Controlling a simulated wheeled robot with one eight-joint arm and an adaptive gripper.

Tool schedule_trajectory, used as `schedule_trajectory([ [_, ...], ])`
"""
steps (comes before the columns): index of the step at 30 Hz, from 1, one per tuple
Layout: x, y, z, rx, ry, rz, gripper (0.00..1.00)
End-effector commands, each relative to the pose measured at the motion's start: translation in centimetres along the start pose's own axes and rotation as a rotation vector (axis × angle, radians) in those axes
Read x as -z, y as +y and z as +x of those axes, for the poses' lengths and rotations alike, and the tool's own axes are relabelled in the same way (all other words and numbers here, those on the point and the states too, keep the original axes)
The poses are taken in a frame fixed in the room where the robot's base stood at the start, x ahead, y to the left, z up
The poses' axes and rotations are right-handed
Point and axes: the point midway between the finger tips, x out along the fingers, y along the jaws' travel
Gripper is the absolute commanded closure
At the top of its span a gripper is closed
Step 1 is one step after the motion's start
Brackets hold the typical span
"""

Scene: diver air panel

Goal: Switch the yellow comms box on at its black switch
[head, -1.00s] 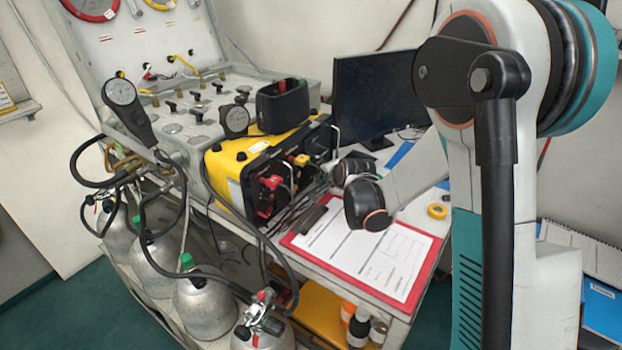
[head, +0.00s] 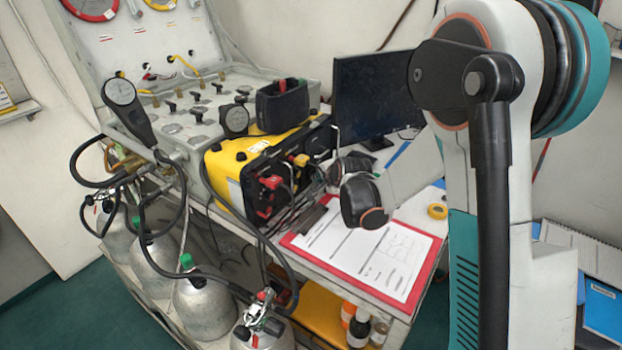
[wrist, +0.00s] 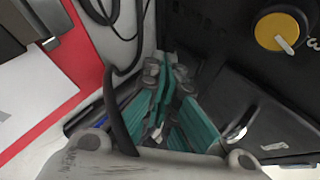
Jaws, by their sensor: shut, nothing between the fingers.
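The yellow comms box (head: 228,160) stands on the bench left of the monitor in the head view, its black front turned to the right with red and yellow connectors and cables on it. In the wrist view its black panel (wrist: 215,50) fills the right side, with a yellow knob (wrist: 280,32) at top right. A small shiny metal piece (wrist: 237,133) shows beside the fingers; I cannot tell whether it is the switch. My gripper (wrist: 167,68) is shut and empty, its teal fingers close in front of the panel. I cannot tell whether they touch it. I cannot clearly make out the black switch.
A red clipboard (head: 293,240) with white paper lies in front of the box. Black cables (wrist: 112,60) hang left of my fingers in the wrist view. A monitor (head: 372,95) stands behind, and a black case (head: 282,103) sits on the box. Gas cylinders (head: 205,305) stand at lower left.

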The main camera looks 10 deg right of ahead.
Motion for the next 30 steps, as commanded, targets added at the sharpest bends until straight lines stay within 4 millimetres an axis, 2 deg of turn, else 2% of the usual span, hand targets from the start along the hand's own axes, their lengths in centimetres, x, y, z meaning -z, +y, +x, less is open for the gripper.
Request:
schedule_trajectory([
  [11, -0.1, -0.1, 0.1, 0.0, 0.0, 0.0, 1.0],
  [30, 0.7, 0.7, -0.9, 0.0, 0.0, 0.0, 1.0],
])
